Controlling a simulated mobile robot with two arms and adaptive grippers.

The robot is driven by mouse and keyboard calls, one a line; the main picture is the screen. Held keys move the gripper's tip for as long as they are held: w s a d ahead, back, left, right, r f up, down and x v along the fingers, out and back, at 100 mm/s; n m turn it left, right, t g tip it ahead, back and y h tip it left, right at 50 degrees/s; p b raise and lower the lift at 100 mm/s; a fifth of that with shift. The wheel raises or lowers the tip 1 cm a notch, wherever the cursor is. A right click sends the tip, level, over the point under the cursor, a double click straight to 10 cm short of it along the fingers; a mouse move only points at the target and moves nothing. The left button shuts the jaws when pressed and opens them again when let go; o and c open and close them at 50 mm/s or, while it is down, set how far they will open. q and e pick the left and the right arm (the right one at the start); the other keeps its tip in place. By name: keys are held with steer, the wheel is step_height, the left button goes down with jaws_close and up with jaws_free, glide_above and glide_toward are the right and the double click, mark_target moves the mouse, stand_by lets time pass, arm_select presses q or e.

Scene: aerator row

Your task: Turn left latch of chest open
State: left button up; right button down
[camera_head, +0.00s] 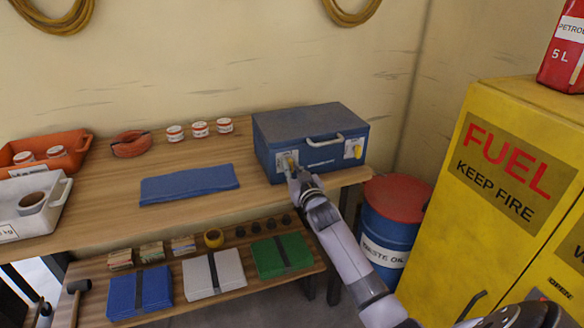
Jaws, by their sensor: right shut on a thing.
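The blue chest (306,125) stands shut on the right end of the wooden bench. Its front has a pale handle (324,141) in the middle and a latch on a light plate at each side. The left latch (289,163) is yellow, and my right gripper (293,172) is shut on it. The fingers partly hide the latch, so its exact angle is hard to tell. The right latch (355,151) is yellow and free. My left gripper is not in view.
A folded blue cloth (190,184) lies on the bench left of the chest. Several small tins (199,129) stand behind it. A waste oil drum (388,225) with a red lid and a yellow fuel cabinet (490,190) stand to the right, close to my right arm.

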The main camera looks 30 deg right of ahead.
steer(key=shift+w+a+n+p, duration=0.1)
steer(key=shift+n+p, duration=0.1)
steer(key=shift+n, duration=4.05)
steer(key=shift+a+n+p, duration=0.1)
steer(key=shift+n+p, duration=0.1)
steer(key=shift+n, duration=4.05)
steer(key=c, duration=1.7)
jaws_free()
steer(key=shift+o, duration=0.3)
steer(key=shift+w+f, duration=0.1)
steer(key=shift+f, duration=0.1)
steer(key=v, duration=1.2)
